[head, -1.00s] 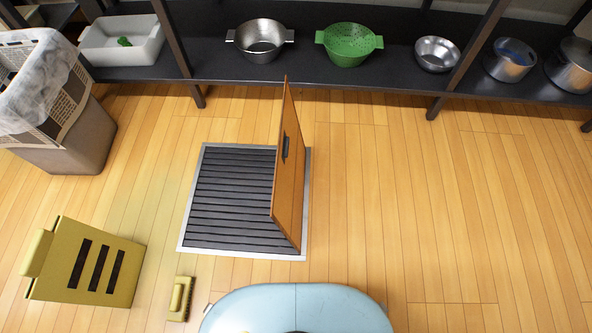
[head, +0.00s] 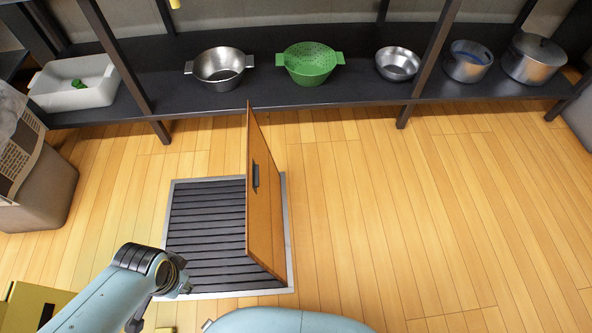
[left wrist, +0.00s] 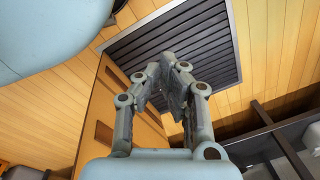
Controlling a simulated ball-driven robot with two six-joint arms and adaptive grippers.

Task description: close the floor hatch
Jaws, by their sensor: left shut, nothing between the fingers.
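The floor hatch lid (head: 263,195) is a wooden panel with a dark handle. It stands up nearly vertical along the right side of the floor opening. The opening shows dark slats (head: 205,222) inside a pale metal frame (head: 290,265). My left arm reaches in from the lower left over the opening's near left corner. In the left wrist view my left gripper (left wrist: 170,88) is shut and empty, seen against the lid (left wrist: 110,130) and the slats (left wrist: 190,45). I cannot tell its distance from the lid. My right gripper is not in view.
A dark shelf (head: 365,99) behind the hatch holds a white bin (head: 70,97), a steel colander (head: 222,72), a green colander (head: 310,65) and several pots. A waste bin (head: 45,195) stands at left, and an olive box (head: 32,304) at lower left. The floor to the right is clear.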

